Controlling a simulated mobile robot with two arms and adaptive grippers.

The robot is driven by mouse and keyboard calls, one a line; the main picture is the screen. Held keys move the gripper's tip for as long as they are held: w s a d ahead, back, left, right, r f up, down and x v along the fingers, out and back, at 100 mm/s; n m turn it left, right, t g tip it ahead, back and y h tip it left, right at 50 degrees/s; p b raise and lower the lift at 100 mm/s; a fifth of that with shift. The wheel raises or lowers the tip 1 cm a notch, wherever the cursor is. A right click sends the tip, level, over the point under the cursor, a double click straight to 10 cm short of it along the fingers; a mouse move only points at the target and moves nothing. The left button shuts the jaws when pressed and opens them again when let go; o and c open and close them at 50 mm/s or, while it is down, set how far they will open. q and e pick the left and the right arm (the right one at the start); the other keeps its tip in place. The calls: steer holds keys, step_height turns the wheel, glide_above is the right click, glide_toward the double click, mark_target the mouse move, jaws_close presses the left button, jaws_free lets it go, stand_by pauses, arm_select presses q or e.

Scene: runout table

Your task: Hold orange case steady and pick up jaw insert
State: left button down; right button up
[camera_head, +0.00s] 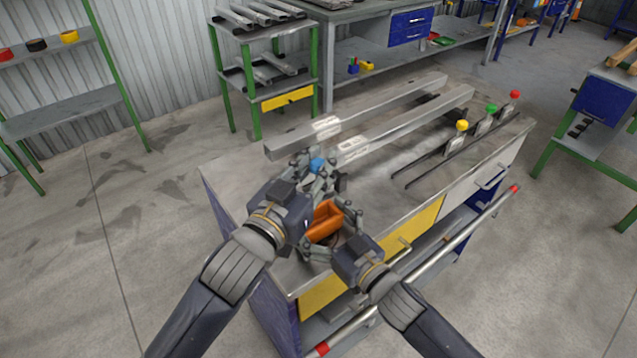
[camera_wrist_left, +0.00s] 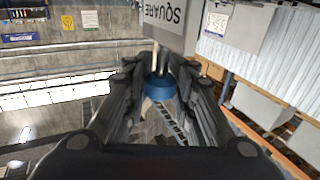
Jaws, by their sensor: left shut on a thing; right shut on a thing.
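A small blue round piece, apparently the jaw insert (camera_head: 316,164), is between the fingers of my left gripper (camera_head: 319,170). It also shows in the left wrist view (camera_wrist_left: 160,88), with the dark fingers closed on both its sides and a metal part beyond it. The orange case (camera_head: 324,220) is over the near end of the bench, just below my left gripper in the head view. My right gripper (camera_head: 330,228) is shut on the case, its fingers around it. The fingers hide part of the case, and I cannot see inside it fully.
The grey-topped bench (camera_head: 235,180) carries two long metal bars (camera_head: 350,115) with white labels, close beyond my left gripper. Rods with yellow (camera_head: 462,126), green and red knobs stand at its right. A green-framed rack (camera_head: 265,95) stands behind. The bench's left end is bare.

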steer(key=o, duration=1)
steer(key=shift+f, duration=0.1)
steer(key=shift+c, duration=0.2)
steer(key=v, duration=1.2)
